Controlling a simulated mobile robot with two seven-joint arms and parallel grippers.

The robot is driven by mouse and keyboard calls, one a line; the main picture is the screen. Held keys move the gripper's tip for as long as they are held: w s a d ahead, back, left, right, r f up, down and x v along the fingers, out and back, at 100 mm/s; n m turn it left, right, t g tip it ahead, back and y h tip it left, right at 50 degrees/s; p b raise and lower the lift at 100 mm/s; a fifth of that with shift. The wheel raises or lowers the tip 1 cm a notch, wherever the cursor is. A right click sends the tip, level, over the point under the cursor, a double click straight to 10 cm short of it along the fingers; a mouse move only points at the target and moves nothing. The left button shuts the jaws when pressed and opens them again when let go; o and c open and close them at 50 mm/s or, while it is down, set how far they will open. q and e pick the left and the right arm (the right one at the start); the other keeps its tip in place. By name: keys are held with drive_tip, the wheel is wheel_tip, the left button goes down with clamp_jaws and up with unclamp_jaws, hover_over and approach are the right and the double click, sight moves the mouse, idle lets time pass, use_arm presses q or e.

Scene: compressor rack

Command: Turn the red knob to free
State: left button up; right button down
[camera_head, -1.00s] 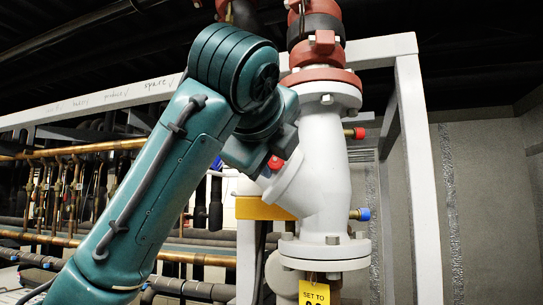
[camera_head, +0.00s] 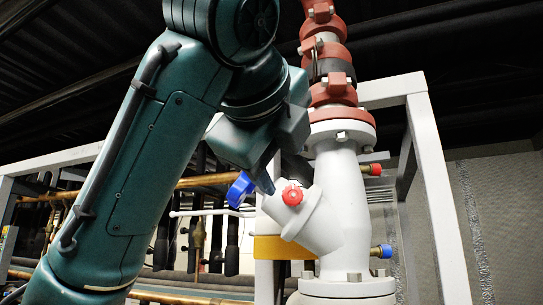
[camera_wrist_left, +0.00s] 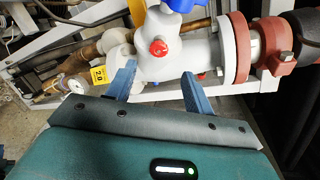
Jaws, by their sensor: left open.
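The red knob (camera_head: 292,194) is on the slanted branch of a white valve body (camera_head: 340,215) in the head view. It also shows in the left wrist view (camera_wrist_left: 158,47), facing the camera. My left gripper (camera_head: 264,178) is just left of the knob in the head view, mostly hidden behind my own wrist. In the left wrist view my left gripper (camera_wrist_left: 158,70) is open, with its two blue fingers apart. The knob lies between and slightly beyond the fingertips, with no visible contact. No marking for the free position is readable. My right gripper is not in view.
A blue handle (camera_head: 240,189) sits close to my left gripper. A blue-capped port (camera_head: 383,251) and a red-capped port (camera_head: 373,169) stick out right of the valve. Red flanges (camera_head: 333,92) rise above it. A white frame post (camera_head: 440,200) stands at right.

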use_arm(q)
drive_tip(key=shift+b+v, duration=0.8)
drive_tip(key=shift+v, duration=1.3)
drive_tip(key=shift+w+a+f, duration=0.1)
